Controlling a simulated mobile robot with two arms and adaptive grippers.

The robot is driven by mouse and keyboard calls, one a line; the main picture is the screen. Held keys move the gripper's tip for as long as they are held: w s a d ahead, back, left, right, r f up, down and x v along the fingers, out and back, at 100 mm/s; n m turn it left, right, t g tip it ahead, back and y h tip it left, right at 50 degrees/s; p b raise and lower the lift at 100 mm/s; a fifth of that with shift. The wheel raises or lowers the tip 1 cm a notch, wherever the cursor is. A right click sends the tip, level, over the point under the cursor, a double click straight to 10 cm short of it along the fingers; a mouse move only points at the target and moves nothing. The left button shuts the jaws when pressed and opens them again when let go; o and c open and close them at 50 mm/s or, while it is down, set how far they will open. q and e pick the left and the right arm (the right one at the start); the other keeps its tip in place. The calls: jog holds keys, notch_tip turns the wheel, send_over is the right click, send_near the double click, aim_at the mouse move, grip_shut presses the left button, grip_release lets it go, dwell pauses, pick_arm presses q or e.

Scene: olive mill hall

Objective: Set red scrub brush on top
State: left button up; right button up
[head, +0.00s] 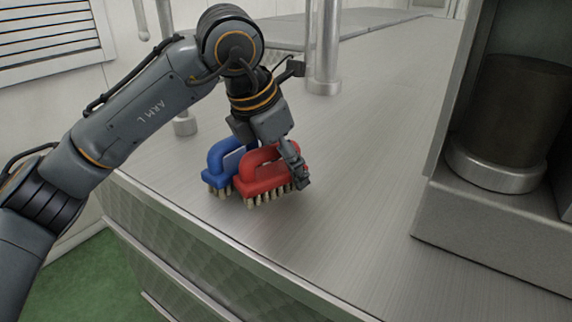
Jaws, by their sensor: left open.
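A red scrub brush (262,180) stands bristles down on the metal counter (350,170), near its left edge. A blue scrub brush (217,171) stands right behind and to the left of it, also bristles down; I cannot tell whether the two touch. My left gripper (290,170) is open and reaches down over the red brush, with one finger at the right side of its handle. The other finger is mostly hidden behind the brushes and the gripper body. My right gripper is not in view.
A grey machine housing with a dark cylinder (512,110) stands on the counter at the right. Metal posts (324,50) rise at the back. The counter between the brushes and the housing is clear. The counter's front edge drops to a green floor (90,280).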

pick_arm(q)
jog(key=b+v, duration=0.2)
jog(key=v, duration=0.9)
jog(key=shift+s+a+r, duration=0.1)
